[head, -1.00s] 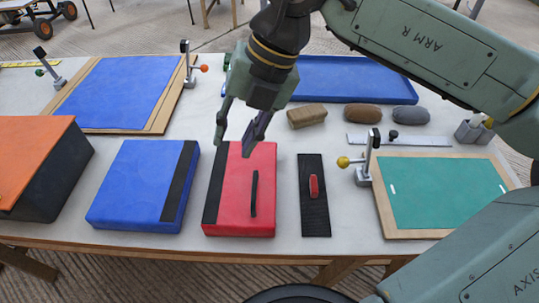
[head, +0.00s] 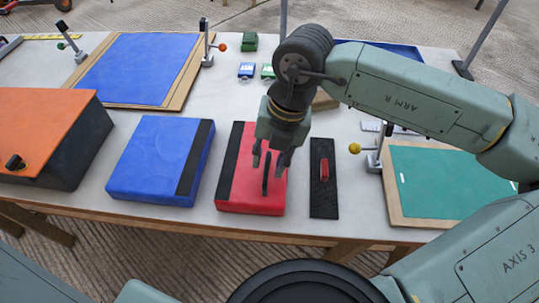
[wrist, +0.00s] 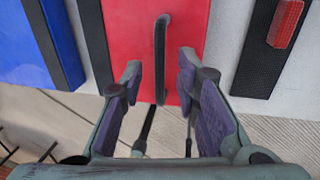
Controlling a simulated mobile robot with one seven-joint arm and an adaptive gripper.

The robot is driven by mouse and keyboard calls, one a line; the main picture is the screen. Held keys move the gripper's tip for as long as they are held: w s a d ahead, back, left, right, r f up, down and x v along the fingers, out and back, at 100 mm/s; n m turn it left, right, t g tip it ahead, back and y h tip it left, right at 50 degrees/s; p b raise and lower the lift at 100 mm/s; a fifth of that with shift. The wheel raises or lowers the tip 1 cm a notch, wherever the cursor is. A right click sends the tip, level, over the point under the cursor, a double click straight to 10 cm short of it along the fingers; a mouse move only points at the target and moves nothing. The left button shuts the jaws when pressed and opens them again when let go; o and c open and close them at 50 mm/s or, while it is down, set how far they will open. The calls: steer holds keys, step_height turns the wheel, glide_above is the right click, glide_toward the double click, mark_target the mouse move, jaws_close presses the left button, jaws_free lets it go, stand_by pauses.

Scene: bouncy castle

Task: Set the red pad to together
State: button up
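The red pad (head: 237,193) lies flat on the table, with a black strip (head: 236,160) along its left side and an upright black handle (head: 265,175) on top. The blue pad (head: 150,160) lies to its left, its black strip (head: 195,160) facing the red pad. A narrow band of bare table separates them. My gripper (head: 269,160) points down over the red pad at the handle. In the wrist view my gripper (wrist: 158,75) is open and the handle (wrist: 161,50) shows between its fingers, not gripped. How deep the fingers reach around it is unclear.
A black strip with a red grip (head: 323,180) lies right of the red pad. A green framed board (head: 445,185) and a yellow-knobbed clamp (head: 375,150) are further right. An orange-topped box (head: 45,125) stands left. The table's front edge is close to the pads.

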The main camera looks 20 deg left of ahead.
steer(key=shift+f, duration=0.1)
jaws_close()
stand_by(0.3)
stand_by(0.5)
